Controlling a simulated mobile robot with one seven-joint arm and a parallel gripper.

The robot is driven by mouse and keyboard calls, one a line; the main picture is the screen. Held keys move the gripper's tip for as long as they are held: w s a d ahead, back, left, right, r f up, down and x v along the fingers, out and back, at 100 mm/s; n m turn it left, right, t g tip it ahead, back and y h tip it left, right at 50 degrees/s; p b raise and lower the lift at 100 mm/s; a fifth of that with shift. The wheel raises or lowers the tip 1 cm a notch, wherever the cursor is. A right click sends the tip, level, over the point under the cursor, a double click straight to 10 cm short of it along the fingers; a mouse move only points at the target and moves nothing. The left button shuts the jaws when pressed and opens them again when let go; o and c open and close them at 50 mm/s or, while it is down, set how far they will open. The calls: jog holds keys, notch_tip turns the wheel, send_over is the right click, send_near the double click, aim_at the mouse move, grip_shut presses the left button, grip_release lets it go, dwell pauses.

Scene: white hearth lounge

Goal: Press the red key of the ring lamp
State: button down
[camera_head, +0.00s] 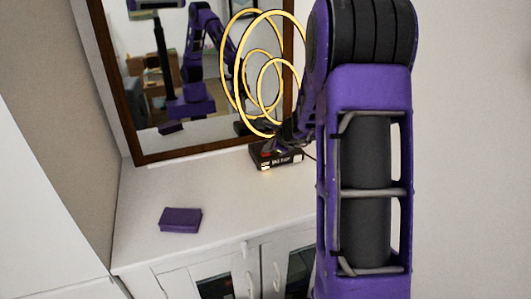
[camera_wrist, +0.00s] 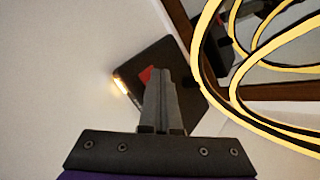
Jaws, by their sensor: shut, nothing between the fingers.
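The ring lamp (camera_head: 282,101) stands on the white cabinet top against the mirror, its gold rings lit. Its dark box base (camera_head: 266,163) shows below the rings, partly hidden by my gripper. In the wrist view the dark base (camera_wrist: 133,68) lies beyond my fingers, with the lit rings (camera_wrist: 205,75) at right. The red key (camera_wrist: 145,74) shows on the base just left of my fingertips, perhaps partly covered by them. My gripper (camera_wrist: 160,76) is shut and empty, its fingertips over the base. I cannot tell whether they touch it.
A framed mirror (camera_head: 139,93) stands behind the lamp and reflects the rings and my arm. A purple block (camera_head: 180,220) lies on the white cabinet top (camera_head: 140,240) at left front. The cabinet top around it is clear. A small light strip (camera_wrist: 119,84) glows on the base edge.

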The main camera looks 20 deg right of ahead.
aim_at(269, 155)
jog(key=shift+r, duration=0.1)
jog(key=shift+r+p, duration=0.65)
jog(key=shift+r, duration=0.05)
jog(key=shift+r, duration=0.15)
notch_tip(269, 155, up, 5)
jog(key=p, duration=0.4)
dwell(0.7)
